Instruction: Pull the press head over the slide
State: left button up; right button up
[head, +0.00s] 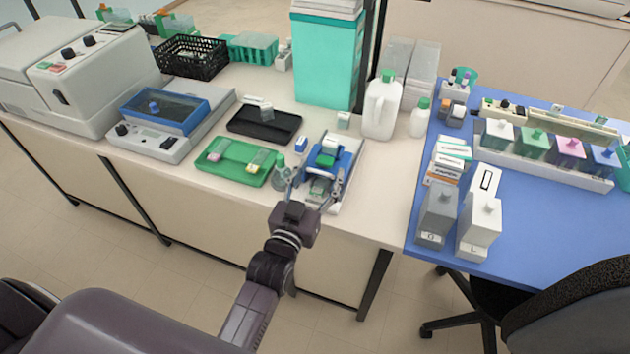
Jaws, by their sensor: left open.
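The press (349,162) is a blue and white device at the front edge of the white bench, near the picture centre. Its press head (329,154), with green and white parts, sits toward the back of the device. My left gripper (315,186) is over the front of the press with its fingers spread, open. A small greenish piece shows between the fingers; I cannot tell whether it is the slide. The gripper partly hides the front of the press. My right gripper is not in view.
A green tray (232,173) and a small bottle (280,168) stand just left of the press. A black tray (264,134) lies behind. A white jug (381,108) stands behind right. The blue table (560,210) holds dispensers and staining jars. Bare bench lies right of the press.

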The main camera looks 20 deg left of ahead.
pick_arm(q)
jog(key=s, duration=1.2)
jog(key=shift+a, duration=0.15)
jog(key=s+d+f+m+g, duration=0.1)
jog(key=s+f+g, duration=0.25)
jog(key=f, duration=0.85)
jog(key=s+d+f+g+h, duration=0.1)
jog(key=s+f+g, duration=0.25)
jog(key=f, duration=0.95)
jog(key=s+d+f+m+g, duration=0.15)
jog(key=s+f, duration=0.25)
jog(key=f, duration=0.8)
jog(key=s+a+f+g, duration=0.4)
jog(key=s+f, duration=0.5)
jog(key=s, duration=0.4)
jog(key=s+a+f+g+y, duration=0.1)
jog(key=s+a+f+g, duration=0.3)
jog(key=s+f, duration=0.5)
jog(key=s+a, duration=0.2)
jog(key=s, duration=0.2)
jog(key=shift+f+y, duration=0.3)
